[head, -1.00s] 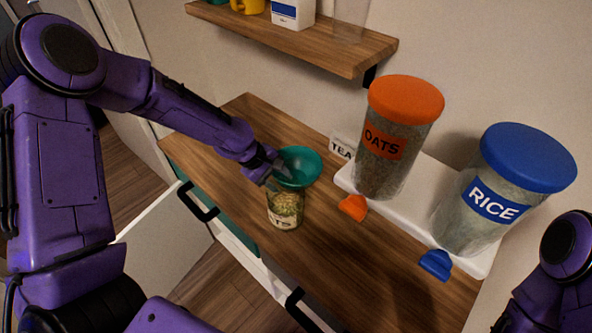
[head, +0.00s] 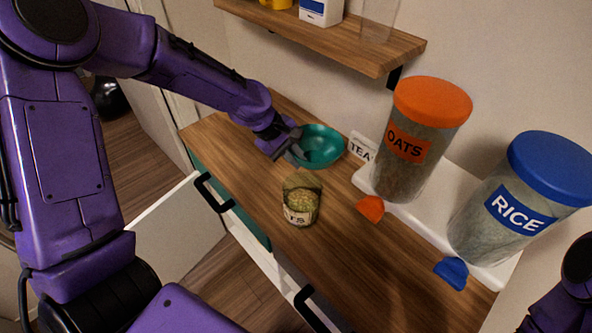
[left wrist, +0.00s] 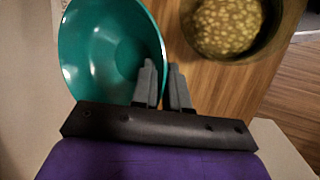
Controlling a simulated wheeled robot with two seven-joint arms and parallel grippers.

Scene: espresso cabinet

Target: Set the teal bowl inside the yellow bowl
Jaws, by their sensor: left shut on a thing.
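The teal bowl (head: 322,147) is at the back of the wooden counter, close to the wall side, open side up. My left gripper (head: 292,150) is shut on its near-left rim. In the left wrist view the teal bowl (left wrist: 105,45) fills the upper left, and its rim passes between the two grey fingers of my left gripper (left wrist: 163,82). I cannot tell whether the bowl rests on the counter or hangs just above it. I see no yellow bowl. My right gripper is out of view; only part of my right arm shows at the lower right.
An open glass jar of grains (head: 301,198) stands in front of the bowl; it also shows in the wrist view (left wrist: 225,25). OATS (head: 420,140) and RICE (head: 515,195) jars stand on a white tray (head: 443,183). A wall shelf (head: 340,45) hangs above.

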